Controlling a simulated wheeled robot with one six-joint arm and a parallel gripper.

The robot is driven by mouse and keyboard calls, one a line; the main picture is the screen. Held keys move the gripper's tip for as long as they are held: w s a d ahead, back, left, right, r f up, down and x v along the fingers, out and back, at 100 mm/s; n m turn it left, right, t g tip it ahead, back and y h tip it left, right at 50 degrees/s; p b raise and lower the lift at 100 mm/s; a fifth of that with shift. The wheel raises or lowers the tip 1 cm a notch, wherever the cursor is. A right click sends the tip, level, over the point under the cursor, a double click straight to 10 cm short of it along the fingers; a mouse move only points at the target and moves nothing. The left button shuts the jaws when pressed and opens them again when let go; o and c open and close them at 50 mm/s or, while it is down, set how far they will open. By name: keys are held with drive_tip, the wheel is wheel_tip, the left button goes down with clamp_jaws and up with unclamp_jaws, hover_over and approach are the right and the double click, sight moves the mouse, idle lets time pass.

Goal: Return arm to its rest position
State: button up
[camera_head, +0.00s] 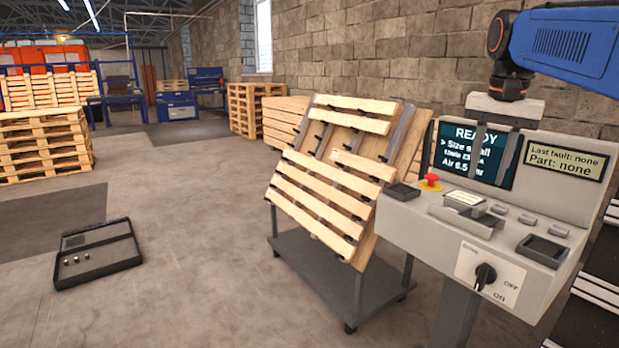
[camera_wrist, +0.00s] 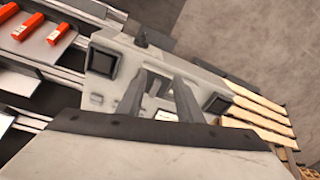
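My gripper (camera_head: 492,178) hangs from my blue arm at the upper right of the head view, in front of the console screen (camera_head: 450,152). Its two grey fingers point down with a clear gap between them, and nothing is held. In the wrist view the fingers of my gripper (camera_wrist: 160,88) are apart, over the grey control console (camera_wrist: 208,80). The console (camera_head: 400,222) also stands at the right of the head view. Its screen reads READY, partly hidden by the fingers. A small panel (camera_head: 563,160) beside it reads "Last fault: none, Part: none".
The console has a red button (camera_head: 430,182), a tray (camera_head: 468,216) and a black rotary switch (camera_head: 485,276). A tilted pallet (camera_head: 325,195) rests on a grey stand. Red pieces (camera_wrist: 58,33) lie at the wrist view's upper left.

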drive_tip(key=s+a+f+n+t, duration=0.1)
drive_tip(key=s+a+f+n, duration=0.3)
drive_tip(key=s+f, duration=0.6)
drive_tip(key=s+a+f+n+t, duration=0.2)
drive_tip(key=s+a+f+n, duration=0.2)
drive_tip(key=s+f, duration=0.7)
wheel_tip(320, 180, down, 7)
drive_tip(key=shift+s+a+f, duration=0.2)
drive_tip(key=shift+s+a, duration=0.05)
drive_tip(key=shift+s, duration=0.05)
idle(1.4)
